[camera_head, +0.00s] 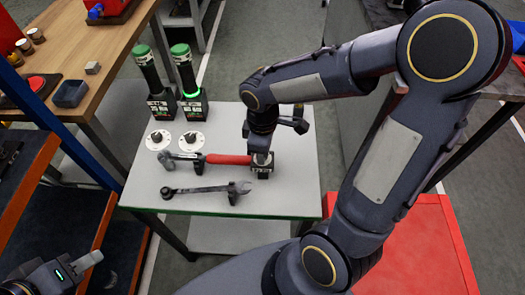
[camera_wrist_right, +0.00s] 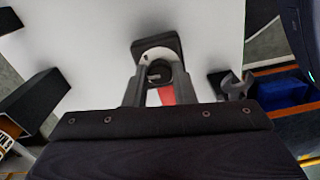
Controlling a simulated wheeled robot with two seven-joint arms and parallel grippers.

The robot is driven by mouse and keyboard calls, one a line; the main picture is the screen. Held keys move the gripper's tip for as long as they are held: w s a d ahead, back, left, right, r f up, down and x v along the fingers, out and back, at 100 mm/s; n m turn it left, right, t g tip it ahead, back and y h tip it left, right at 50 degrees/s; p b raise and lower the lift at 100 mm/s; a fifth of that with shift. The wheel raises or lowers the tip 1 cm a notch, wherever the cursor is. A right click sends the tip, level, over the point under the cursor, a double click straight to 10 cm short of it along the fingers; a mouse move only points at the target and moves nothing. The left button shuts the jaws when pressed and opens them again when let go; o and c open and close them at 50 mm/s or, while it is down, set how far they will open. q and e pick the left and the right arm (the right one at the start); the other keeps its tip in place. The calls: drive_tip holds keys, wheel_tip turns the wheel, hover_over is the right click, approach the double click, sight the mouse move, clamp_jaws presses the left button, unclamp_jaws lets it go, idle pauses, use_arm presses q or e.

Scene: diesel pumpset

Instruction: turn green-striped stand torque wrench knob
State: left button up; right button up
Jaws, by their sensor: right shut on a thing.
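The torque wrench (camera_head: 228,159) with a red handle lies on the grey-white table, the stand (camera_head: 150,195) with a green stripe along its front edge. At the handle's right end, a small dark block with a white dial (camera_head: 263,171) carries the knob. My right gripper (camera_head: 261,156) points down over this block. In the right wrist view, its fingers stand on both sides of the dark knob (camera_wrist_right: 158,71) and are shut on it, with a bit of red handle between them. My left gripper (camera_head: 82,264) is at the lower left, away from the table; its jaw gap is unclear.
An open-end wrench (camera_head: 206,190) lies in front of the torque wrench. Two white dials with black knobs (camera_head: 159,140) and two green-topped black cylinders (camera_head: 184,72) stand behind. A red cabinet (camera_head: 420,240) is at right, and a wooden bench (camera_head: 108,50) at left.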

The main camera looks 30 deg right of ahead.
drive_tip(key=m+b, duration=0.1)
drive_tip(key=m, duration=0.4)
drive_tip(key=shift+m, duration=0.3)
drive_tip(key=shift+m+b, duration=0.45)
drive_tip(key=shift+m, duration=1.65)
drive_tip(key=o, duration=1)
wheel_tip(320, 180, up, 8)
drive_tip(key=shift+f+p, duration=0.1)
drive_tip(key=shift+p, duration=0.4)
